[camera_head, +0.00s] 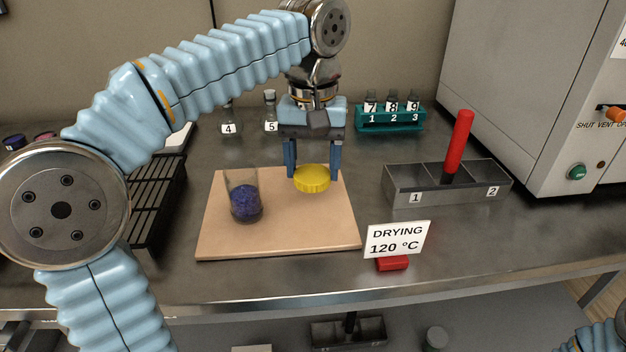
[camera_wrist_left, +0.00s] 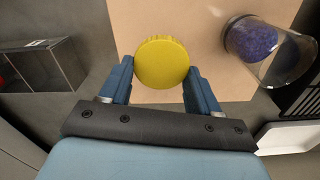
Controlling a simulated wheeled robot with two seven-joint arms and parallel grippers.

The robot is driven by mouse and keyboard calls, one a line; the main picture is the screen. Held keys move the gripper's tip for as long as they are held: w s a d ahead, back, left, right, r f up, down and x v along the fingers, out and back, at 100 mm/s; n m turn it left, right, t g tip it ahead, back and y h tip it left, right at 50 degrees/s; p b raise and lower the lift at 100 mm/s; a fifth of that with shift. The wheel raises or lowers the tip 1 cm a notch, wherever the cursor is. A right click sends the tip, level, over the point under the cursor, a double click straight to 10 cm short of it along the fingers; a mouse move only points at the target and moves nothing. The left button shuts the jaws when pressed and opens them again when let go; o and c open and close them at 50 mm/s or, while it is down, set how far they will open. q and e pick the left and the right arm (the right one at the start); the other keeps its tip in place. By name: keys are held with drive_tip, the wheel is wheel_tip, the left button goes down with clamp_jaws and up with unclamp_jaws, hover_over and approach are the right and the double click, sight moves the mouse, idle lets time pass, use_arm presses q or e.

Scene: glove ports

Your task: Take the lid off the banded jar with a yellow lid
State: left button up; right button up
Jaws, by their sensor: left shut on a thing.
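The yellow lid (camera_head: 312,179) is between the fingers of my left gripper (camera_head: 313,176), which is shut on it and holds it over the board. It also shows in the left wrist view (camera_wrist_left: 162,62), with a finger at each side. The jar (camera_head: 244,196) stands upright and open on the left part of the board, apart from the lid. It is clear, with dark blue-purple grains inside; its band is hard to make out. It also shows in the left wrist view (camera_wrist_left: 268,48). My right gripper is not in view; only a bit of my right arm shows at the bottom right corner.
A tan board (camera_head: 275,240) lies under the jar and lid. A drying sign (camera_head: 398,240) is in front, a teal vial rack (camera_head: 390,122) behind, and a black rack (camera_head: 155,205) left.

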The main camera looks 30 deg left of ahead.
sight(313, 167)
use_arm(q)
drive_tip(key=f, duration=0.2)
drive_tip(key=w+f, duration=0.1)
drive_tip(key=f, duration=0.1)
drive_tip(key=shift+a+f, duration=0.2)
drive_tip(key=shift+f, duration=0.05)
drive_tip(key=shift+f+b, duration=0.15)
drive_tip(key=shift+b, duration=0.2)
drive_tip(key=o, duration=1.2)
drive_tip(key=shift+c, duration=0.2)
